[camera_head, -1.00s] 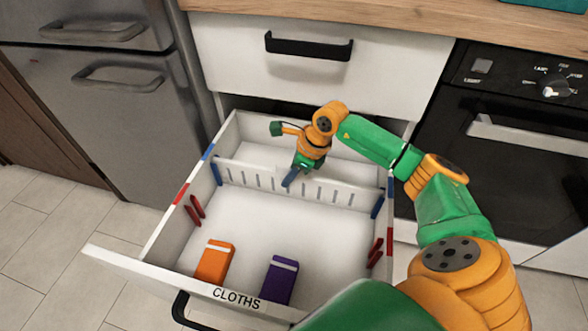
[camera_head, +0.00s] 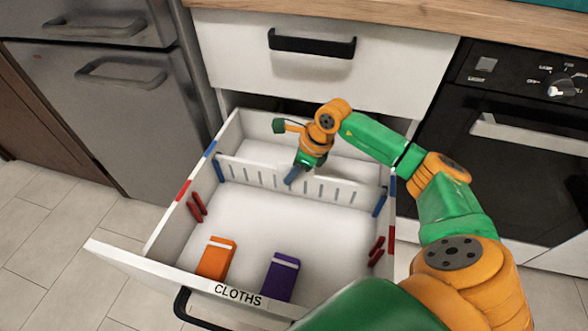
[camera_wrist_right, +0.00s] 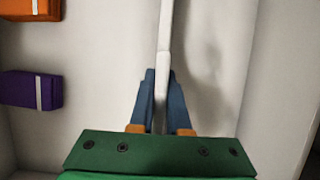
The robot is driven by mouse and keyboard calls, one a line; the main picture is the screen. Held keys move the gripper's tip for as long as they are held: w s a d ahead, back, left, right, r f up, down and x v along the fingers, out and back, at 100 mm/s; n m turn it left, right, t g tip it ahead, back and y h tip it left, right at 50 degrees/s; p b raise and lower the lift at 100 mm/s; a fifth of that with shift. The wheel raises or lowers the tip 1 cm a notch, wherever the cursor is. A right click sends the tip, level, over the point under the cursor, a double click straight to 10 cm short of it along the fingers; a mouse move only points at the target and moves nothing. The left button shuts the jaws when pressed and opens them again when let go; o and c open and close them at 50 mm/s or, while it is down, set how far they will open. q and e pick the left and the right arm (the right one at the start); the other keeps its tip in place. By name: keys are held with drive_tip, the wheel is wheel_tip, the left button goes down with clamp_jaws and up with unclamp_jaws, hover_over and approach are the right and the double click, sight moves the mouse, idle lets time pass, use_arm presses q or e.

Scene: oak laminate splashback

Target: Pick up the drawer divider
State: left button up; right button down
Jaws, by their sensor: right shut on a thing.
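The drawer divider (camera_head: 335,189) is a white slotted panel standing across the open drawer, its ends at the blue holders on the side walls. My right gripper (camera_head: 292,178) is shut on the divider near its middle. In the right wrist view the blue fingers (camera_wrist_right: 161,100) lie on either side of the thin white divider (camera_wrist_right: 165,40), pressed close to it. Whether the divider's lower edge touches the drawer floor is hard to tell. My left gripper is not in view.
The white drawer (camera_head: 170,230) labelled CLOTHS holds an orange box (camera_head: 216,260) and a purple box (camera_head: 280,283) at its front. Red holders (camera_head: 198,207) are on the side walls. A closed drawer (camera_head: 320,75) is above, a fridge is left and an oven (camera_head: 520,150) right.

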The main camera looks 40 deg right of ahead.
drive_tip(key=shift+r, duration=0.4)
wheel_tip(320, 180, up, 12)
drive_tip(key=p, duration=0.3)
drive_tip(key=shift+f, duration=0.1)
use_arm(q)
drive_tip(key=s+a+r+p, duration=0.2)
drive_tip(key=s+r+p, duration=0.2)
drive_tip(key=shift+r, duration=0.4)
use_arm(e)
wheel_tip(320, 180, up, 7)
drive_tip(key=shift+r, duration=0.2)
